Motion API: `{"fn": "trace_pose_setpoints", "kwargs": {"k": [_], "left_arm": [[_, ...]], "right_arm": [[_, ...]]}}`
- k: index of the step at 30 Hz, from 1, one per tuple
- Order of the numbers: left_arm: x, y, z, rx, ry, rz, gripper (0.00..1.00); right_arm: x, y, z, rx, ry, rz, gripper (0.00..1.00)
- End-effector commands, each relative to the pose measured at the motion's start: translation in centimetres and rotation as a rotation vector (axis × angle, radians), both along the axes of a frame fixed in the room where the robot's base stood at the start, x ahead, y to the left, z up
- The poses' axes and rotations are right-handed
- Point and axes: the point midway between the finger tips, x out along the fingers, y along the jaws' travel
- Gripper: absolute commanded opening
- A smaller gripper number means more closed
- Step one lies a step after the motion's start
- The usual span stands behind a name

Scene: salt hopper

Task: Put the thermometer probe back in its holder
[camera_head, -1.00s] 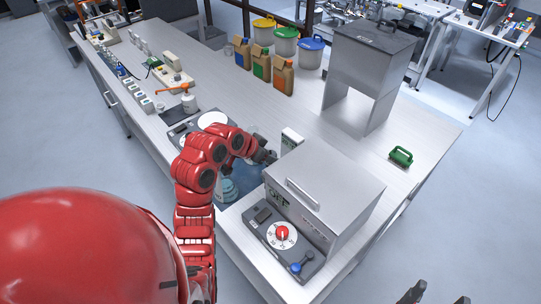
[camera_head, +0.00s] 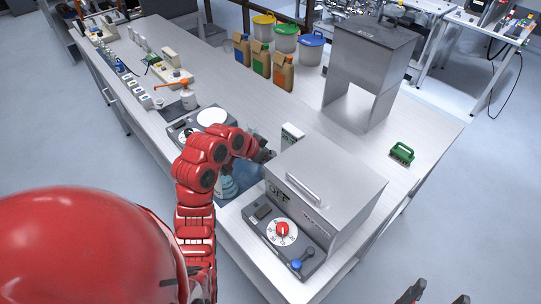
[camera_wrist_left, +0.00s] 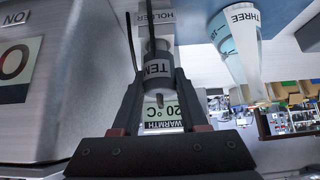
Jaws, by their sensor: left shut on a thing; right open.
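The thermometer probe (camera_wrist_left: 157,68) is a grey cylinder with a label reading "TEM" and a dark cable running from it, in the left wrist view. My left gripper (camera_wrist_left: 160,82) is shut on it, with one finger on each side. A label, partly readable as "HOLDER" (camera_wrist_left: 157,17), lies just beyond the probe; the holder's shape is mostly hidden. In the head view my left gripper (camera_head: 264,156) is beside a small upright white box (camera_head: 291,134), and the probe is too small to make out. My right gripper (camera_head: 435,298) is open and empty at the bottom right, off the bench.
A large grey metal box with a handle (camera_head: 335,190) and a dial panel (camera_head: 283,232) stands right of my left gripper. A blue conical flask labelled "THREE" (camera_wrist_left: 240,35) is close by. A grey hopper stand (camera_head: 372,60) and a green object (camera_head: 401,153) stand farther right.

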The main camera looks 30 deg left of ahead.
Motion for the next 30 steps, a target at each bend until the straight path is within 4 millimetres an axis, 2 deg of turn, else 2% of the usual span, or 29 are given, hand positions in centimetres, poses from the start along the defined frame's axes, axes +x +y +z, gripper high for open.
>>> {"fn": "trace_pose_setpoints", "kwargs": {"k": [28,29,30], "left_arm": [[0.0,0.0,-1.7,0.000,0.000,0.000,0.00],[0.0,0.0,-1.7,0.000,0.000,0.000,0.48],[0.0,0.0,-1.7,0.000,0.000,0.000,0.56]], "right_arm": [[0.0,0.0,-1.2,0.000,0.000,0.000,0.72],[0.0,0.0,-1.2,0.000,0.000,0.000,0.72],[0.0,0.0,-1.2,0.000,0.000,0.000,0.72]]}}
